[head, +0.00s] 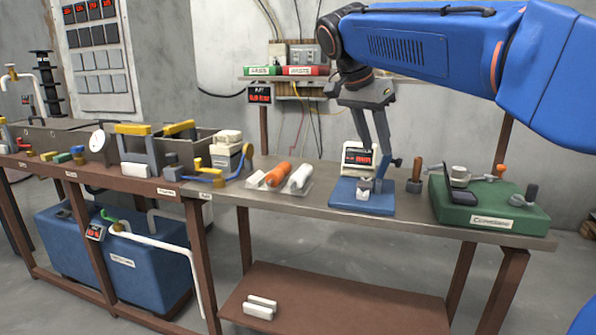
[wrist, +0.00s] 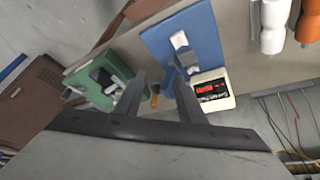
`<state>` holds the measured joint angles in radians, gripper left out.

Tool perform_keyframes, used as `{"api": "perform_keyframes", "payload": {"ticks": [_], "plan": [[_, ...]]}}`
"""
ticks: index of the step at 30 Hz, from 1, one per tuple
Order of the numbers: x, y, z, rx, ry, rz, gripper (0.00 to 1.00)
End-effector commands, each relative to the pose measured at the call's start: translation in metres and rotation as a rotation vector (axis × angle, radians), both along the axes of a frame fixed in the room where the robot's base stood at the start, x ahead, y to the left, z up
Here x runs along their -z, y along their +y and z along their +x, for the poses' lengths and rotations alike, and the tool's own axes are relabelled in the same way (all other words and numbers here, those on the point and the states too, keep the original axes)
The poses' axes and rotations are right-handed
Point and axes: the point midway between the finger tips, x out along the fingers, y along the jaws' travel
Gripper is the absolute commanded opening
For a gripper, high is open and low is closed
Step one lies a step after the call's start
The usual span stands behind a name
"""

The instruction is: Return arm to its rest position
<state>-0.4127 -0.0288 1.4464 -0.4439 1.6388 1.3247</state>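My arm (head: 440,45) reaches in from the right in the head view, with the forearm high over the bench. My gripper (head: 380,160) hangs downward above the blue device (head: 375,203), which has a red-lit display (head: 359,156) behind it. In the wrist view my gripper (wrist: 158,78) has its two dark fingers apart, with nothing held between them. The blue device (wrist: 180,45) lies beyond the right finger. A wooden-handled tool (wrist: 154,97) shows in the gap between the fingers. I cannot tell how close the fingertips are to the device.
A green case (head: 480,205) stands right of the blue device. Orange (head: 278,174) and white (head: 300,177) rolls lie left of it on the bench (head: 330,217). A shelf with green and red boxes (head: 285,71) is behind. Tanks and fittings fill the left.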

Motion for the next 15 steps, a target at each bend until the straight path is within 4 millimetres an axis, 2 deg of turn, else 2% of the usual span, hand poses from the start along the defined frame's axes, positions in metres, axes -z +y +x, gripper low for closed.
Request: {"api": "perform_keyframes", "payload": {"ticks": [8, 15], "plan": [[0.012, -0.017, -0.019, -0.075, 0.024, 0.011, 0.36], [0.033, -0.038, -0.047, -0.180, 0.052, 0.026, 0.36]]}}
